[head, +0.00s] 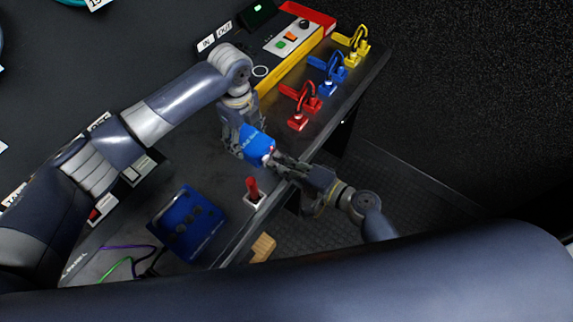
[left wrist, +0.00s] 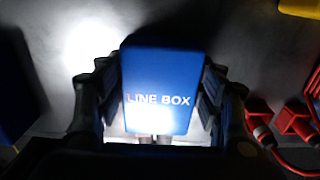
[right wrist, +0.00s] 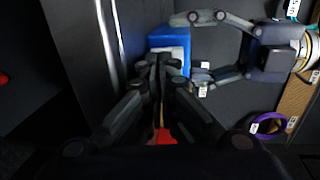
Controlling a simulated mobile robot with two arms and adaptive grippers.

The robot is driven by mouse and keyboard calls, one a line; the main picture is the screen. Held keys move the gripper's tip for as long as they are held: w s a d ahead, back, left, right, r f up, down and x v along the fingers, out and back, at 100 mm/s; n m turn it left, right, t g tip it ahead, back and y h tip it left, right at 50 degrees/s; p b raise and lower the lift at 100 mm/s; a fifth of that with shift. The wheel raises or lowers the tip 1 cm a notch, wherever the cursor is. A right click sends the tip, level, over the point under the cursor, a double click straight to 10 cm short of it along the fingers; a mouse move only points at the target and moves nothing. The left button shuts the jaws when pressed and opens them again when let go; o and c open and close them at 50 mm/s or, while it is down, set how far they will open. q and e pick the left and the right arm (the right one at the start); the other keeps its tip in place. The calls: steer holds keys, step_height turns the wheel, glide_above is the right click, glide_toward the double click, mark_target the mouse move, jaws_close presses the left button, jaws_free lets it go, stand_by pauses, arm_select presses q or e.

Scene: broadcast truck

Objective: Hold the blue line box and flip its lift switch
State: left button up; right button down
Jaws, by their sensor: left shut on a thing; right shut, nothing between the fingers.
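The blue line box (head: 257,147) is near the front edge of the dark desk in the head view. My left gripper (head: 243,138) is shut on it. In the left wrist view the box (left wrist: 160,75) sits between the two fingers (left wrist: 158,115), its "LINE BOX" lettering facing the camera. My right gripper (head: 279,162) is shut and empty, its tips at the box's front end. In the right wrist view the closed fingertips (right wrist: 160,62) are in front of the box's pale end face (right wrist: 170,52). They hide the lift switch, and I cannot tell whether they touch it.
A red-handled lever (head: 253,189) and a blue panel with round knobs (head: 188,222) are left of the right gripper. Red (head: 299,116), blue (head: 328,84) and yellow (head: 355,46) cabled plugs line the desk's right side. A yellow-and-red console (head: 290,70) is behind.

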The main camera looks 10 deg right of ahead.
steer(key=shift+w+a+f, duration=0.2)
stand_by(0.3)
arm_select(q)
steer(key=shift+s, duration=0.1)
arm_select(e)
steer(key=v, duration=1.4)
steer(key=s+d+f+g+h, duration=0.1)
steer(key=s+f+h, duration=0.1)
steer(key=f, duration=0.7)
steer(key=s+d+f+n+g+h, duration=0.1)
steer(key=s+d+f+g+h, duration=0.1)
steer(key=f, duration=0.7)
steer(key=s+d+f+g+h, duration=0.1)
steer(key=s+f, duration=0.3)
steer(key=f, duration=0.4)
steer(key=shift+d+f+n+g+h, duration=0.3)
steer(key=shift+f+n+g+h, duration=0.1)
steer(key=shift+g+h, duration=0.15)
